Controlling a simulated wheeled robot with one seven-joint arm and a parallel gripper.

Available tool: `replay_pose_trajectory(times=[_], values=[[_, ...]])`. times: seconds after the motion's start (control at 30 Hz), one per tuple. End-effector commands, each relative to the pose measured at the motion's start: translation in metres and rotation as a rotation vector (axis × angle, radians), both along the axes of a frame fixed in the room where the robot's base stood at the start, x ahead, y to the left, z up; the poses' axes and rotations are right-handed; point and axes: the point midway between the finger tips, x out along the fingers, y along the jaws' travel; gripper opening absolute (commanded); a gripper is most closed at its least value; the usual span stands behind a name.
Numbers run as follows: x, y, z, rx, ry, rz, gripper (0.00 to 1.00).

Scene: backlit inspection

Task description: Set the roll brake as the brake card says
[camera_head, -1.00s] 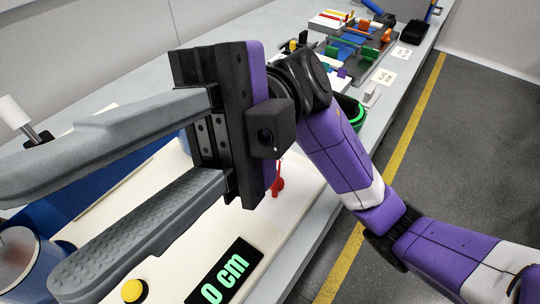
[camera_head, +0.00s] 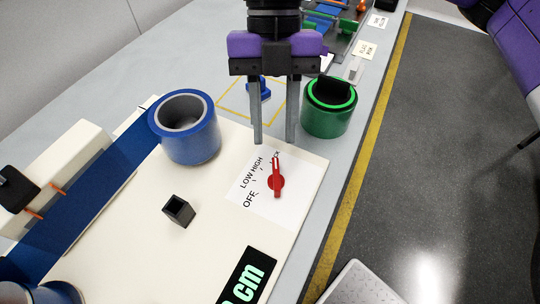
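The roll brake's red knob (camera_head: 277,182) sits on a white dial plate (camera_head: 258,200) at the front right of the cream machine. The plate reads OFF, LOW and HIGH, plus a fourth label partly covered and ending in what looks like CK. The knob's pointer is turned up the picture, toward that fourth label. My gripper (camera_head: 275,140) hangs from above with its two fingers apart and nothing between them. Its tips appear just beyond the knob, not around it; their height is hard to judge. No card is readable as the brake card.
A blue roll (camera_head: 188,130) stands left of my gripper, and a green roll (camera_head: 330,108) right. A black square post (camera_head: 178,210) and a display (camera_head: 246,278) reading cm are on the machine. Small cards (camera_head: 365,50) lie behind.

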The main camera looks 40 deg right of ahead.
Motion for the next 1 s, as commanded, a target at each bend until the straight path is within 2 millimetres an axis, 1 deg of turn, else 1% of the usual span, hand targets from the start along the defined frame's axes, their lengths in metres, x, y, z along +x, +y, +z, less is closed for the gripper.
replay_pose_trajectory(times=[0.07, 0.17, 0.4, 0.6, 0.73, 0.97, 1.0], values=[[-0.001, -0.005, -0.003, -0.022, 0.003, -0.01, 0.32], [-0.004, -0.003, -0.011, -0.021, 0.005, -0.009, 0.32], [-0.014, 0.008, -0.045, -0.017, 0.005, -0.007, 0.32], [-0.02, 0.014, -0.066, -0.018, 0.004, -0.009, 0.32], [-0.022, 0.016, -0.072, -0.018, 0.003, -0.009, 0.32], [-0.022, 0.016, -0.072, -0.018, 0.003, -0.008, 0.32], [-0.022, 0.016, -0.072, -0.018, 0.003, -0.008, 0.3]])
